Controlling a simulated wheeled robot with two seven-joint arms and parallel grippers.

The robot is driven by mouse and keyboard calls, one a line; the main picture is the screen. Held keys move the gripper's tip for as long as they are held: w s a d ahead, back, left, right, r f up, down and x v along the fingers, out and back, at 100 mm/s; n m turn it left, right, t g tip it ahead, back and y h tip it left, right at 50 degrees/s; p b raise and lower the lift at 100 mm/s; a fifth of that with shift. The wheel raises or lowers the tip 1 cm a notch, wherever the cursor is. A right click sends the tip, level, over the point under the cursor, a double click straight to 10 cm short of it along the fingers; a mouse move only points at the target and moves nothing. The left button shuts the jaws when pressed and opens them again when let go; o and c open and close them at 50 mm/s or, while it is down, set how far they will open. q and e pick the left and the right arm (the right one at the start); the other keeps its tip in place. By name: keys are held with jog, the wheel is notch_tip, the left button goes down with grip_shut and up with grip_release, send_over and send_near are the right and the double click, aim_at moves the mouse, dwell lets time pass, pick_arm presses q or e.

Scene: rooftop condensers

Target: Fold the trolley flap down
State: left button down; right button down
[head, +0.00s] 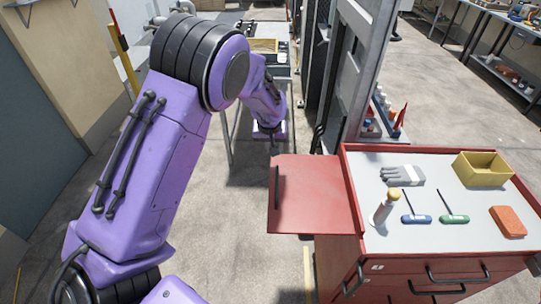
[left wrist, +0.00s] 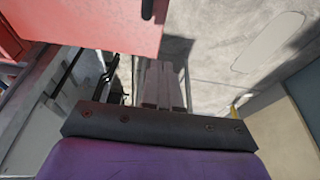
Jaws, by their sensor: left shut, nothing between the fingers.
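The red trolley (head: 352,270) stands at the right of the head view. Its red flap (head: 318,200) sticks out level from the trolley's left side, with a dark bar along its outer edge. My left gripper (head: 273,141) is beyond the flap's far left corner, apart from it, pointing down. In the left wrist view my left gripper's fingers (left wrist: 164,88) are together with nothing between them. The flap also shows there at the upper left (left wrist: 75,22), clear of the fingers. My right gripper is out of view.
The trolley top holds gloves (head: 402,175), a yellow bin (head: 482,169), a bottle-like item (head: 384,207), blue (head: 416,218) and green (head: 454,218) handled tools and an orange block (head: 508,221). A grey metal post (head: 355,75) stands behind. Floor left of the flap is clear.

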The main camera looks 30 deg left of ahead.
pick_arm(q)
jog(key=x, duration=0.2)
jog(key=p+x, duration=0.1)
jog(key=x, duration=0.2)
jog(key=shift+s+d+f, duration=0.15)
jog(key=shift+s+d, duration=0.05)
jog(key=shift+f+p, duration=0.3)
jog(key=shift+f, duration=0.6)
